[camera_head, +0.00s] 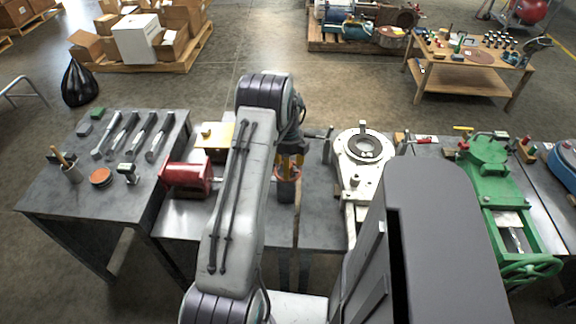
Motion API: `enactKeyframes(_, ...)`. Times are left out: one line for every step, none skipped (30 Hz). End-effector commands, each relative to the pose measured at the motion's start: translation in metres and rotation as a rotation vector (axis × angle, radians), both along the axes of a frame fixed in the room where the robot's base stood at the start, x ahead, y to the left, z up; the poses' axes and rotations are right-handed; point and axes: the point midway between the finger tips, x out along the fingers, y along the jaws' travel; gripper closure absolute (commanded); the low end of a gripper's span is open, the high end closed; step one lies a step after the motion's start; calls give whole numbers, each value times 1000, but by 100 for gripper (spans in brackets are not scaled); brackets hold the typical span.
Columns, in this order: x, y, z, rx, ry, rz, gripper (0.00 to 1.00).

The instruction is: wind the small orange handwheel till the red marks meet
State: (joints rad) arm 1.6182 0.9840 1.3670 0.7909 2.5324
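A small orange and red part (289,164), which looks like the orange handwheel, shows just right of my arm at the middle bench. It is small and partly covered, and I cannot make out its red marks. My forearm comes down over it from the elbow, and my gripper (290,157) is at or just above it. The fingers are too small and dark to tell whether they are open or shut, or whether they touch the wheel.
A red machine part (186,176) and a yellow block (213,136) lie left of my arm. A white round fixture (350,150) stands to the right, and a green vise (490,165) farther right. Several tools lie on the left table (75,205).

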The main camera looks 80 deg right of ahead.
Motion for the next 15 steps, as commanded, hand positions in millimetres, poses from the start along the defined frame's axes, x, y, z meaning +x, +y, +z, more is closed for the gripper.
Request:
enactKeyframes(0, 0, -1, 0, 0, 0, 46)
enactKeyframes(0, 0, -1, 0, 0, 0, 46)
enactKeyframes(0, 0, -2, 0, 0, 0, 46)
enactKeyframes(0, 0, -2, 0, 0, 0, 46)
enactKeyframes(0, 0, -2, 0, 0, 0, 46)
enactKeyframes(0, 0, -2, 0, 0, 0, 46)
enactKeyframes(0, 0, -2, 0, 0, 0, 46)
enactKeyframes(0, 0, -2, 0, 0, 0, 46)
enactKeyframes(0, 0, -2, 0, 0, 0, 43)
enactKeyframes(0, 0, -2, 0, 0, 0, 46)
enactKeyframes(0, 0, -1, 0, 0, 0, 49)
enactKeyframes(0, 0, -1, 0, 0, 0, 52)
enactKeyframes(0, 0, -1, 0, 0, 0, 55)
enactKeyframes(0, 0, -1, 0, 0, 0, 58)
enactKeyframes(0, 0, -1, 0, 0, 0, 61)
